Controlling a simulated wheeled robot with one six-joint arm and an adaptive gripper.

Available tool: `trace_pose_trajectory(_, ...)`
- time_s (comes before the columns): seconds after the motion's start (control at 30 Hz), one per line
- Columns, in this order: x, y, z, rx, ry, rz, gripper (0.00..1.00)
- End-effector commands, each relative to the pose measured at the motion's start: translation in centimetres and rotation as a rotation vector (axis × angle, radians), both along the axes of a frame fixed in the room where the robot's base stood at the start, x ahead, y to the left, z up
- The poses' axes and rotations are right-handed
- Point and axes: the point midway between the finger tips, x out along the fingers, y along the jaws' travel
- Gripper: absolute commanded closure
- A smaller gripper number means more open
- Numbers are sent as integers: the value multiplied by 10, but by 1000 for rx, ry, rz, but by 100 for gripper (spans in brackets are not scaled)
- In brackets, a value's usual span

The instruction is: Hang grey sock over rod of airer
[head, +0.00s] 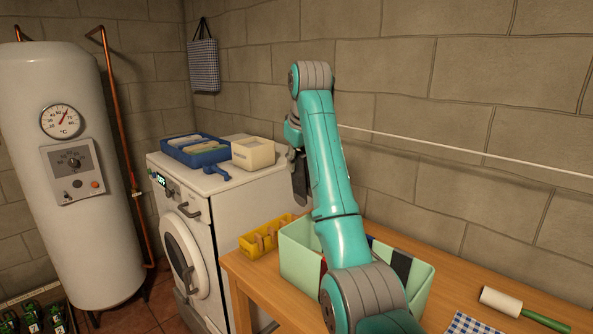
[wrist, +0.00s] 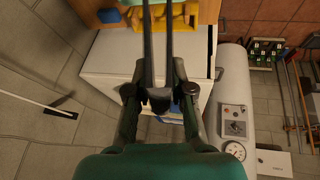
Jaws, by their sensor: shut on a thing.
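The grey sock (head: 300,182) hangs dark and limp below my gripper (head: 293,140) in the head view, left of my forearm. In the wrist view my gripper (wrist: 158,100) is shut on the sock, which shows as two dark narrow strips (wrist: 147,45) running to the top edge. The airer's thin white rod (head: 460,149) runs along the block wall from behind my arm to the right edge. It also shows in the wrist view (wrist: 28,99), ending at a dark mount at left. The sock is apart from the rod in the wrist view.
A mint green bin (head: 299,262) with dark, blue and red cloth stands on the wooden table (head: 262,293), beside a yellow box (head: 250,246). A washing machine (head: 232,213) with trays on top stands behind. A boiler (head: 65,220) is at left. A lint roller (head: 515,305) lies at right.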

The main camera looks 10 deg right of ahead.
Motion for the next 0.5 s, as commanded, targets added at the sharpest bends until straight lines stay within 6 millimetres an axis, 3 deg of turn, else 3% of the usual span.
trace_pose_trajectory(0.5,1,-2,45,-61,-64,-69,100)
